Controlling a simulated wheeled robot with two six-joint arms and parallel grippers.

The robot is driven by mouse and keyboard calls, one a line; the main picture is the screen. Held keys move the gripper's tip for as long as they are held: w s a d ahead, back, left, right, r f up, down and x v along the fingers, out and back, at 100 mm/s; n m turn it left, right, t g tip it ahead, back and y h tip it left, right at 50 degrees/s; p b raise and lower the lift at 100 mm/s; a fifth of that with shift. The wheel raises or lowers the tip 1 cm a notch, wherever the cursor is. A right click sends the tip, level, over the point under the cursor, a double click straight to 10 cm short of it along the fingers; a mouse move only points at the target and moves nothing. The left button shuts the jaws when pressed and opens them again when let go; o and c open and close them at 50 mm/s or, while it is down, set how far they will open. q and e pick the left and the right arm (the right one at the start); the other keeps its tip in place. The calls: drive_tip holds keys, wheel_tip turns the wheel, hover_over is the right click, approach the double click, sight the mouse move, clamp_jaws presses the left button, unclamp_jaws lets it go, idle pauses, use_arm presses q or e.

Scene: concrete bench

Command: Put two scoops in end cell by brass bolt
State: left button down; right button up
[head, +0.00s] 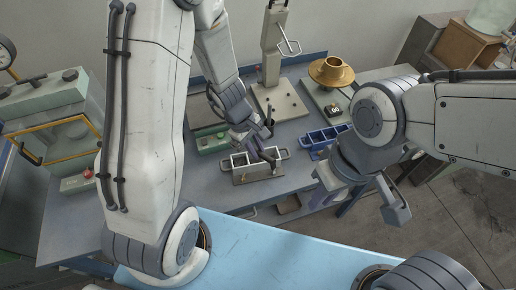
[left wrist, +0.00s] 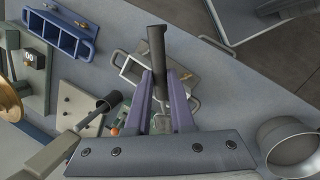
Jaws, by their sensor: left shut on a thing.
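A grey mould with open cells and end handles (head: 258,174) sits on the bench; in the left wrist view it (left wrist: 188,62) is partly hidden behind my fingers. My left gripper (head: 268,150) is just above it, shut on a dark round-ended tool, seemingly the scoop (left wrist: 157,45). Its purple fingers (left wrist: 166,85) show in the left wrist view. I cannot tell whether the scoop holds anything. My right gripper (head: 360,198) is open and empty, over the bench's right front edge.
A blue mould with cells (head: 318,141) stands to the right. A green box (head: 213,142) is left of the press. Bare bench lies left of the grey mould.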

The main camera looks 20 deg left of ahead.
use_arm(q)
drive_tip(key=a+h+p, duration=0.1)
drive_tip(key=w+a+g+h+p, duration=0.1)
drive_tip(key=h, duration=0.1)
drive_tip(key=shift+a+r, duration=0.1)
drive_tip(key=shift+r, duration=0.3)
drive_tip(key=a+g+h, duration=0.1)
drive_tip(key=w+a+h, duration=0.1)
drive_tip(key=h, duration=0.1)
drive_tip(key=w+a+n+g+h, duration=0.1)
drive_tip(key=a+h, duration=0.1)
drive_tip(key=shift+g, duration=0.3)
drive_tip(key=shift+w+a+r+h, duration=0.2)
drive_tip(key=shift+r+h, duration=0.1)
drive_tip(key=shift+h, duration=0.2)
